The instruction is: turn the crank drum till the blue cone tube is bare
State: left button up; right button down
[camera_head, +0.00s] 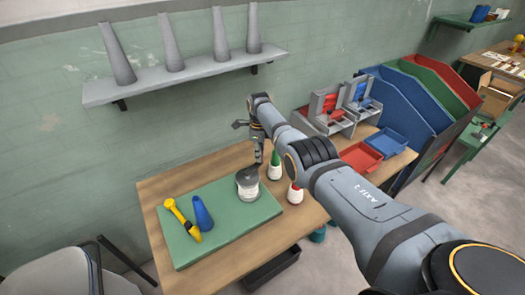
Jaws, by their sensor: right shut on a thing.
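The crank drum (247,191), a grey cylinder with a pale band round its side, stands on the green mat (232,224) toward its right part. My right gripper (259,158) reaches down just above the drum's top and is shut on what appears to be its crank. The crank itself is mostly hidden by the fingers. The blue cone tube (203,214) stands on the mat left of the drum, apart from it. Its visible side looks blue; any fine thread on it is too small to tell. My left gripper is not in view.
A yellow tool (182,218) lies left of the blue cone. Cones with green (275,166) and red (294,193) tops stand right of the drum, close to my arm. Red (364,156) and blue (387,142) trays lie beyond. Grey cones (117,55) stand on a wall shelf.

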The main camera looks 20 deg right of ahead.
jog(key=shift+s+d+r+m, duration=0.1)
jog(key=shift+s+m, duration=0.05)
jog(key=shift+m, duration=0.15)
dwell(0.4)
jog(key=c, duration=1.2)
grip_release()
jog(key=shift+s, duration=0.1)
notch_tip(320, 180, up, 12)
